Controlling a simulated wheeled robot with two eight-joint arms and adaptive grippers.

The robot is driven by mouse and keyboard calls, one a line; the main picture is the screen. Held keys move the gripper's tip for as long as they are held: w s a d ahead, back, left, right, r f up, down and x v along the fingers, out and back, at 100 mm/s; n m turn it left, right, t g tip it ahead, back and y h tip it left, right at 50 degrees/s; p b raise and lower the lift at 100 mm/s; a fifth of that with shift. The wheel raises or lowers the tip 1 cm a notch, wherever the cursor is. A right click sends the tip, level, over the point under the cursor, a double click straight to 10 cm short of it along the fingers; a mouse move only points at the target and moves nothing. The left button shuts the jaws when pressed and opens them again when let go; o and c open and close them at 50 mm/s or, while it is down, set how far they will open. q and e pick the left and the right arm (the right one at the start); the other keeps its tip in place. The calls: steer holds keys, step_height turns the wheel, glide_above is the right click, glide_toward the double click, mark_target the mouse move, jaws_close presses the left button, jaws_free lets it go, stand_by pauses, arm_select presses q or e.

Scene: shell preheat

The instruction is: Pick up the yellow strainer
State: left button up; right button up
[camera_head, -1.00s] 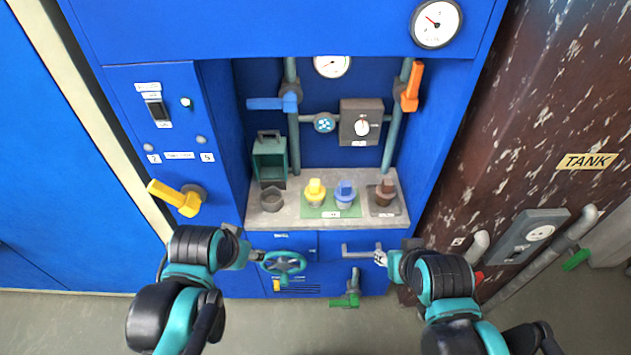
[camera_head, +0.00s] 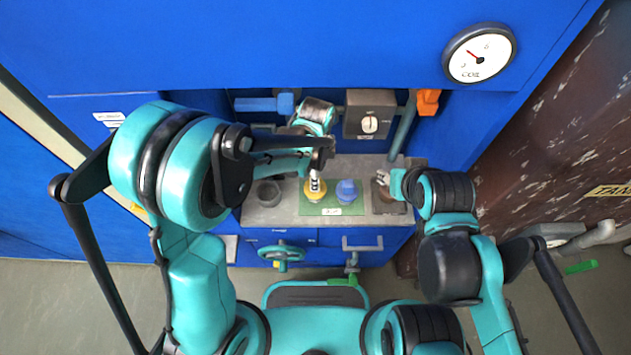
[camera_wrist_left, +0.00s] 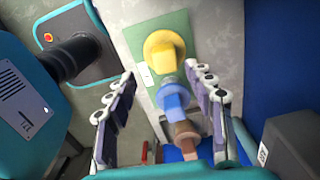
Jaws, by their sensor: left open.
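The yellow strainer (camera_head: 314,194) stands on a green mat (camera_head: 331,210) on the grey counter. My left gripper (camera_head: 316,180) is over it in the head view and covers part of it. In the left wrist view the yellow strainer (camera_wrist_left: 163,50) is ahead of my open left gripper (camera_wrist_left: 165,90), beyond the fingertips. The fingers are apart and nothing is gripped.
A blue strainer (camera_head: 347,191) stands right of the yellow one; the blue strainer (camera_wrist_left: 174,94) also shows in the wrist view. A dark pot (camera_head: 269,193) stands to the left.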

arm_select(q)
steer(key=f+b, duration=0.1)
steer(key=f, duration=0.3)
steer(key=w+f+b, duration=0.1)
steer(key=f, duration=0.1)
steer(key=shift+a+f+b, duration=0.1)
steer(key=shift+f+b, duration=0.2)
steer(key=shift+b, duration=0.05)
steer(key=shift+s+r, duration=0.1)
steer(key=shift+c, duration=0.8)
jaws_close()
